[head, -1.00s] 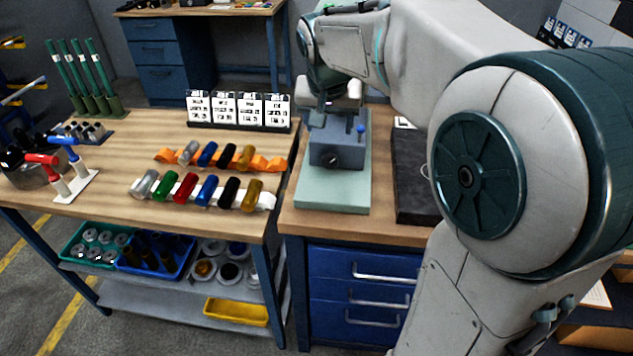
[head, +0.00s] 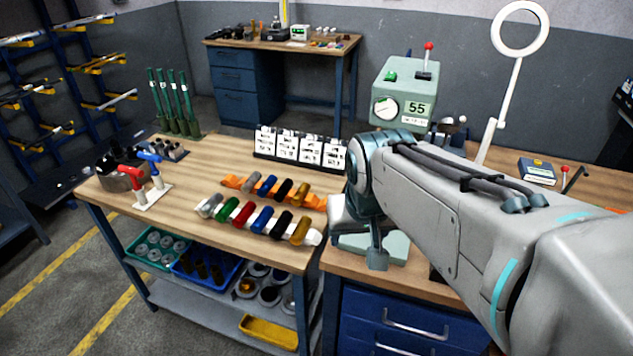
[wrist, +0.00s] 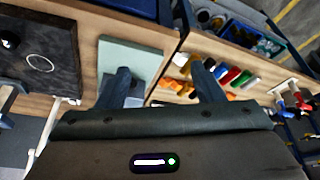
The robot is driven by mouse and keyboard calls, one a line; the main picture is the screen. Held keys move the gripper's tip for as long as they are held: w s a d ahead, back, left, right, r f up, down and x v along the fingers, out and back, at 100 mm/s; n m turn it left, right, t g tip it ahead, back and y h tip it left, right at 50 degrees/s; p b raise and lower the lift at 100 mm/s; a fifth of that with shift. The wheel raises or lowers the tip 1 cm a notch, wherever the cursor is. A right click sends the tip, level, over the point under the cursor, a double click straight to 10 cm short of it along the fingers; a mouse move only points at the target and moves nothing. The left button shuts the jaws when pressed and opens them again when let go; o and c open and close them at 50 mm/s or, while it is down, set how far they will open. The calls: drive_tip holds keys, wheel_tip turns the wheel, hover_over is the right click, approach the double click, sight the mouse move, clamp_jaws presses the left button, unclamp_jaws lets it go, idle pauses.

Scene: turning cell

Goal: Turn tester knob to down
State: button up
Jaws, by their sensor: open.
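The tester (head: 404,80) is a pale green machine on the right bench, with a round white dial, a "55" display and a red-balled lever on top. Its pale green base plate (head: 395,247) shows below my arm, and also in the wrist view (wrist: 140,58). The dark front block with a black knob, seen earlier, is now hidden behind my arm, so the knob's setting cannot be read. My gripper (head: 376,258) hangs in front of the base plate. In the wrist view its two fingers (wrist: 164,85) are spread apart with nothing between them.
The left bench holds a rack of coloured cylinders (head: 262,220), white cards (head: 300,147) and red and blue handled tools (head: 145,180). A ring magnifier (head: 519,28) stands at the right. A dark mat (wrist: 38,55) lies beside the base plate.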

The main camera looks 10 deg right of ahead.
drive_tip(key=shift+s+a+f, duration=0.1)
drive_tip(key=shift+s+a, duration=0.2)
drive_tip(key=shift+s, duration=0.3)
drive_tip(key=shift+c, duration=0.2)
drive_tip(key=w+d+f+m+h+b, duration=0.1)
drive_tip(key=w+d+f+m, duration=0.15)
drive_tip(key=w+d, duration=0.45)
drive_tip(key=w+d+f+m+h+b, duration=0.1)
drive_tip(key=w+d+m+b, duration=0.2)
drive_tip(key=w, duration=0.8)
drive_tip(key=shift+n, duration=0.25)
drive_tip(key=p+x, duration=0.1)
drive_tip(key=x, duration=0.5)
drive_tip(key=p+x, duration=0.2)
drive_tip(key=x, duration=0.5)
drive_tip(key=shift+s+d+f, duration=0.1)
drive_tip(key=shift+d+f, duration=0.15)
drive_tip(key=shift+f, duration=0.1)
drive_tip(key=shift+c, duration=0.3)
drive_tip(key=c, duration=0.9)
